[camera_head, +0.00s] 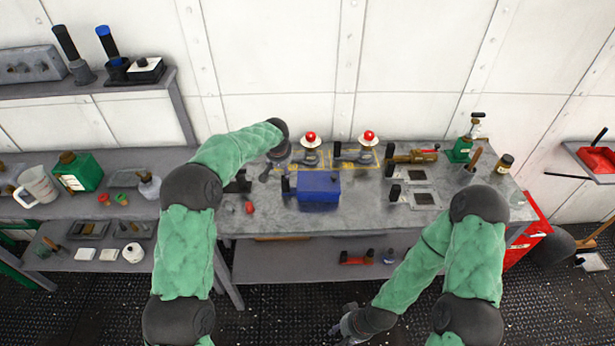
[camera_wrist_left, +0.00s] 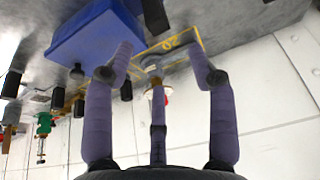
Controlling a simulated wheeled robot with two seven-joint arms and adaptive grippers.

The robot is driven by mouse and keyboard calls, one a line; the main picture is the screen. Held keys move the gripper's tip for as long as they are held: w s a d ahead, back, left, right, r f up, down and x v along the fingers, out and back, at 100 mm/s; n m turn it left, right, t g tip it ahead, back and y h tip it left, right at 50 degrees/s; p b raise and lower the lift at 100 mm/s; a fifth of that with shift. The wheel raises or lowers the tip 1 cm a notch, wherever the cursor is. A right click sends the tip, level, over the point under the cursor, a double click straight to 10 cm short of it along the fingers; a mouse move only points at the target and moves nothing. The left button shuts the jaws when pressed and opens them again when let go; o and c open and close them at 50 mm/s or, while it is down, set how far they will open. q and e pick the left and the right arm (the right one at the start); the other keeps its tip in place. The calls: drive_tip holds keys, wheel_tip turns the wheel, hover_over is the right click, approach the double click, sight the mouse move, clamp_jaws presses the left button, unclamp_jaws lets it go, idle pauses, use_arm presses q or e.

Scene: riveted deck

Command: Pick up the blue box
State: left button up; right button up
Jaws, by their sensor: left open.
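The blue box (camera_head: 318,187) sits on the grey metal bench in the middle of the head view. It also shows at the upper left of the left wrist view (camera_wrist_left: 98,38). My left gripper (camera_head: 276,168) hangs above the bench just left of the box. In the left wrist view its fingers (camera_wrist_left: 160,62) are spread apart with nothing held between them, and the left finger overlaps the box's edge in the picture. I cannot tell whether it touches. My right gripper (camera_head: 350,326) is low at the bottom, away from the bench, partly hidden by my arm.
Two red-topped fixtures (camera_head: 368,137) stand behind the box. A brass tool (camera_head: 415,156) and dark plates lie to its right. A red round item (camera_head: 249,207) lies left on the bench. A jug (camera_head: 38,186) and a green can (camera_head: 80,172) stand on the left bench.

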use_arm(q)
drive_tip(key=shift+x, duration=5.25)
drive_tip(key=shift+d, duration=0.15)
drive_tip(key=shift+c, duration=0.3)
clamp_jaws()
